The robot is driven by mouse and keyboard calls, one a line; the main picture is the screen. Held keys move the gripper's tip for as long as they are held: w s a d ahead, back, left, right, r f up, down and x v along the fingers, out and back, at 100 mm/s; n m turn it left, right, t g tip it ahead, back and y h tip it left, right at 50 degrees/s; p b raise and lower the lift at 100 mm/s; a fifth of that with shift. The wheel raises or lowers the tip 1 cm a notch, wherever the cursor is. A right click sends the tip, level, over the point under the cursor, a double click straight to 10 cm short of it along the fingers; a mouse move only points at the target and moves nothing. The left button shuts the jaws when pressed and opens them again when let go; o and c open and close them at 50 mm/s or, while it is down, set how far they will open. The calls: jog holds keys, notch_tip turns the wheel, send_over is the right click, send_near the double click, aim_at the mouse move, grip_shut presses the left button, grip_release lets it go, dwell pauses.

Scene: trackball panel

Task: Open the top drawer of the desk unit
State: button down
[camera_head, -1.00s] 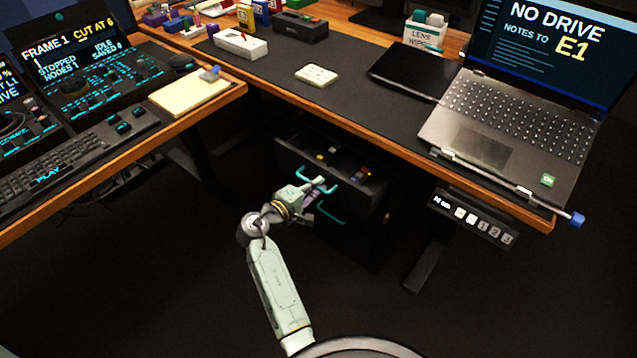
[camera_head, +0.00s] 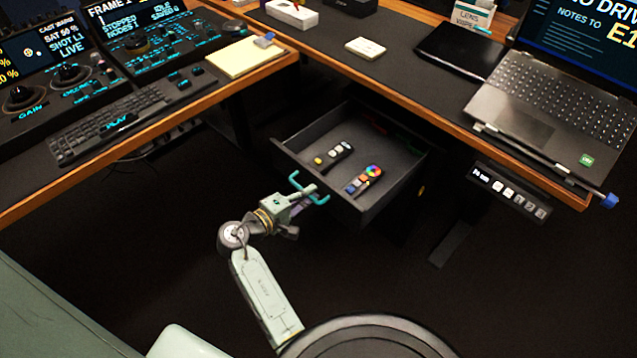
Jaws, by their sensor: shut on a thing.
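The top drawer (camera_head: 368,207) of the dark desk unit is pulled well out from under the desk, and its inside shows from above. Its teal handle (camera_head: 296,180) is on the front panel. My gripper (camera_head: 307,191) is at the handle and shut on it; the fingertips are small and partly hidden by the gripper body. Inside the drawer lie a dark remote-like item (camera_head: 333,154) with yellow and white buttons and another item (camera_head: 364,180) with a coloured wheel. The lower part of the unit is mostly hidden behind the drawer and in shadow.
The right desk holds a laptop (camera_head: 540,115), a black tablet (camera_head: 464,54) and a button panel (camera_head: 508,190) under its edge. The left desk holds a keyboard (camera_head: 120,115) and notepad (camera_head: 240,57). Dark floor lies open around my arm.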

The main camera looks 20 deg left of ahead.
jog(key=shift+s+a, duration=0.25)
jog(key=shift+s, duration=0.3)
jog(key=c, duration=2)
grip_release()
jog(key=shift+o, duration=0.2)
jog(key=v, duration=1.2)
